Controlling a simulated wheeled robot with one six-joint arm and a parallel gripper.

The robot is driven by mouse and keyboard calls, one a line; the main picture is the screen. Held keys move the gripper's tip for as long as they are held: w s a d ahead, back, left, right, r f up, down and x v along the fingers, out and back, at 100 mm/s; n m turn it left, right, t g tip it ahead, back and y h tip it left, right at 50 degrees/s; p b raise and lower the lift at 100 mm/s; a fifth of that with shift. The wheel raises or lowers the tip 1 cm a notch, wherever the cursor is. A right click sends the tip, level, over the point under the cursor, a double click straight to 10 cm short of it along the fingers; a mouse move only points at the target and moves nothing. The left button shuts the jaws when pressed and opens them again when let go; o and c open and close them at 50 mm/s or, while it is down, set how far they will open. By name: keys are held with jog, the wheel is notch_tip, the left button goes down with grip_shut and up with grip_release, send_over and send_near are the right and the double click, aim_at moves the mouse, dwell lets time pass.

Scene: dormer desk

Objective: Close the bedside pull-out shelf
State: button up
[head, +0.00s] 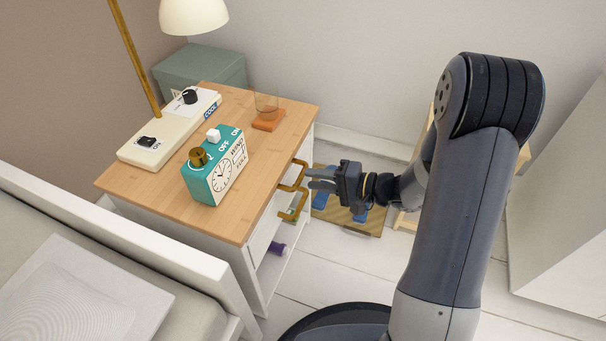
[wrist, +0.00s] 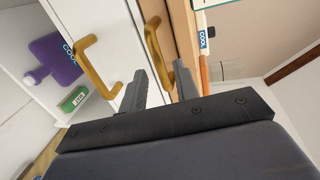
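The bedside cabinet has a wooden top (head: 228,122) and white sides. Two gold handles show on its front, an upper handle (head: 287,186) and a lower handle (head: 289,213). In the wrist view the upper handle (wrist: 152,42) is nearer the wooden edge, and the lower handle (wrist: 88,66) is on a white front panel. I cannot tell which handle belongs to the pull-out shelf, or how far it is out. My gripper (head: 312,179) is in front of the handles with its fingers apart. In the wrist view its fingertips (wrist: 158,80) are close to the upper handle; contact is unclear.
A teal clock (head: 215,170), a cream switch box (head: 160,140), a lamp (head: 193,14) and a glass (head: 266,103) stand on top. A purple bottle (wrist: 55,60) and green box (wrist: 74,99) sit in the open compartment below. The bed (head: 75,290) is at lower left.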

aim_at(301, 175)
jog(key=p+v, duration=0.1)
jog(key=v, duration=0.4)
jog(key=shift+s+d, duration=0.1)
jog(key=shift+d, duration=0.2)
jog(key=b+x, duration=0.2)
jog(key=x, duration=0.8)
jog(key=shift+a+b, duration=0.25)
jog(key=shift+b, duration=0.05)
jog(key=shift+d, duration=0.15)
jog(key=shift+p+v, duration=0.5)
jog(key=shift+v, duration=0.25)
jog(key=shift+f, duration=0.25)
